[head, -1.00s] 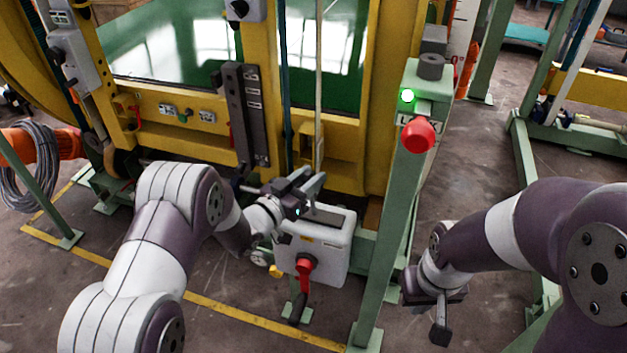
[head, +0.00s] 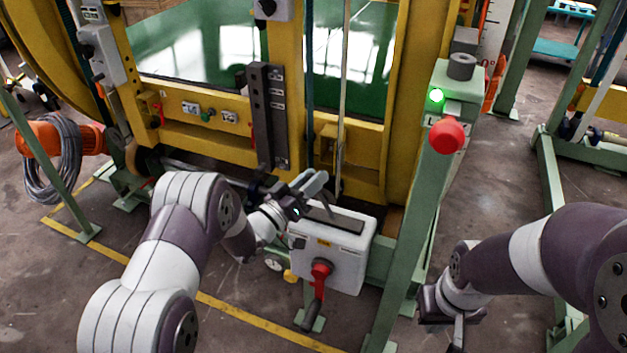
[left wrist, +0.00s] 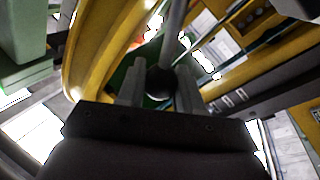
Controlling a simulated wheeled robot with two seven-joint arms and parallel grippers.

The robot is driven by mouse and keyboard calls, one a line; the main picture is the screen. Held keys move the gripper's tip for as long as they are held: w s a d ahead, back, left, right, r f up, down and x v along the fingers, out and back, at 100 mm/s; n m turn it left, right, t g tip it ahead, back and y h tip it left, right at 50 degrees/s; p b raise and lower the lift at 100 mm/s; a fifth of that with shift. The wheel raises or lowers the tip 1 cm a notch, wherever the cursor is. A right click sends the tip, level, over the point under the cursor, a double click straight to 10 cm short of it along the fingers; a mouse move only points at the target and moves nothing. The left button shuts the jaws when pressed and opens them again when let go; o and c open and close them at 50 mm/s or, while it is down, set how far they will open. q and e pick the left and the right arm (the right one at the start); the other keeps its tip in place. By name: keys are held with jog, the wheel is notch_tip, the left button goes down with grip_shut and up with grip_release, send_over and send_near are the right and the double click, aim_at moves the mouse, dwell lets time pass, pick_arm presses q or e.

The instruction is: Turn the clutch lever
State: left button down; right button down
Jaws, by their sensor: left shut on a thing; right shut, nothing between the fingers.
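A white box (head: 345,258) on a green stand has a dark slot along its top. A grey lever rod (head: 333,202) rises from the top of the box. My left gripper (head: 318,183) is above the slot with its fingers shut on this lever. In the left wrist view the grey rod (left wrist: 174,30) and its dark round knob (left wrist: 160,82) lie between the two fingers. A red rotary handle (head: 321,274) hangs on the box front. My right gripper (head: 459,330) is shut and empty at the lower right, clear of the box.
The yellow machine frame (head: 400,110) with green windows stands behind the box. A green post (head: 418,215) with a red button (head: 447,136) and lit green lamp (head: 437,95) stands right of the box, between my arms. Coiled cable (head: 55,160) hangs at left.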

pick_arm(q)
jog(key=shift+a+r, duration=0.15)
jog(key=c, duration=0.8)
grip_release()
jog(key=shift+a, duration=0.1)
jog(key=v, duration=1.2)
jog(key=shift+s+a, duration=0.15)
jog(key=shift+s, duration=0.1)
